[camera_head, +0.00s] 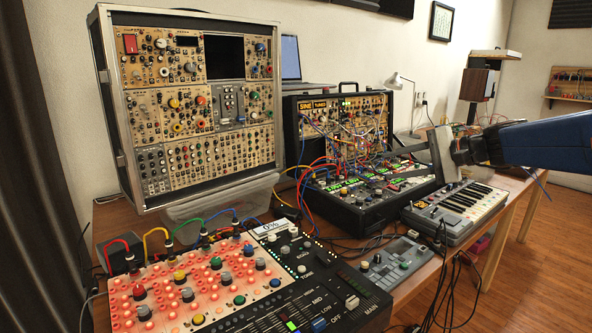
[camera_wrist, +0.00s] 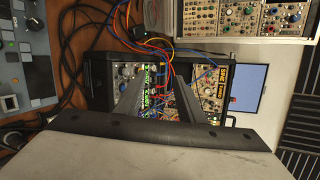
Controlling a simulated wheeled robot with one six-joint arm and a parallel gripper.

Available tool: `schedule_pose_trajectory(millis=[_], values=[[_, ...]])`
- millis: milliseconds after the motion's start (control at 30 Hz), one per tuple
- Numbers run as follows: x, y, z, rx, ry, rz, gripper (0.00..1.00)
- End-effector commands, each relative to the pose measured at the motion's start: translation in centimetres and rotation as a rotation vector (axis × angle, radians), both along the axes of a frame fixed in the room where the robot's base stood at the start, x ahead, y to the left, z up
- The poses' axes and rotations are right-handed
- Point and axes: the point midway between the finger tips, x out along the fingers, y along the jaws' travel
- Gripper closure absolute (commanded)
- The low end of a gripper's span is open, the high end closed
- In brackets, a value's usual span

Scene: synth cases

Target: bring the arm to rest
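My gripper (camera_head: 408,158) reaches in from the right in the head view, on the end of my blue arm (camera_head: 550,145). It hangs above the right part of the open synth case (camera_head: 350,200) and the back of the small keyboard (camera_head: 462,205). In the wrist view my gripper (camera_wrist: 158,85) shows two dark fingers spread apart with nothing held between them. The patched synth case (camera_wrist: 95,95) lies beyond the fingers, turned sideways. Whether the fingertips clear the case by much is hard to tell.
A tall synth case (camera_head: 190,120) stands at the back left. A lit mixer panel (camera_head: 190,285) and a small grey controller (camera_head: 395,262) lie in front. Loose cables hang by the table's front edge. A lamp (camera_head: 400,80) and a speaker (camera_head: 477,84) stand behind; open floor (camera_head: 550,260) is at right.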

Motion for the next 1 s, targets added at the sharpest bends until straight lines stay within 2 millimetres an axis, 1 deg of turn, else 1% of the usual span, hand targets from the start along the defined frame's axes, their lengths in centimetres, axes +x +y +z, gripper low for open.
schedule_pose_trajectory(millis=[33,167,200,267,300,367,400,467,500,567,600,700,800,900,1000], values=[[-2.0,1.2,-0.9,-0.054,0.006,0.026,0.65],[-7.3,3.1,-4.3,-0.221,0.026,0.095,0.65],[-8.9,3.5,-5.3,-0.273,0.03,0.116,0.65],[-11.3,4.0,-6.9,-0.352,0.036,0.149,0.65],[-12.9,4.2,-7.9,-0.405,0.036,0.171,0.65],[-15.2,4.2,-9.5,-0.484,0.037,0.203,0.65],[-16.8,4.2,-10.4,-0.537,0.036,0.226,0.65],[-19.0,4.0,-11.9,-0.616,0.033,0.258,0.65],[-20.5,3.8,-12.9,-0.668,0.03,0.279,0.65],[-22.6,3.4,-14.3,-0.748,0.024,0.312,0.65],[-24.0,3.0,-15.2,-0.801,0.018,0.334,0.65],[-27.1,1.8,-17.5,-0.935,0.0,0.387,0.65],[-29.8,0.4,-19.4,-1.06,-0.022,0.438,0.65],[-31.8,-0.9,-20.9,-1.165,-0.042,0.479,0.65],[-33.1,-2.0,-21.9,-1.242,-0.06,0.509,0.65]])
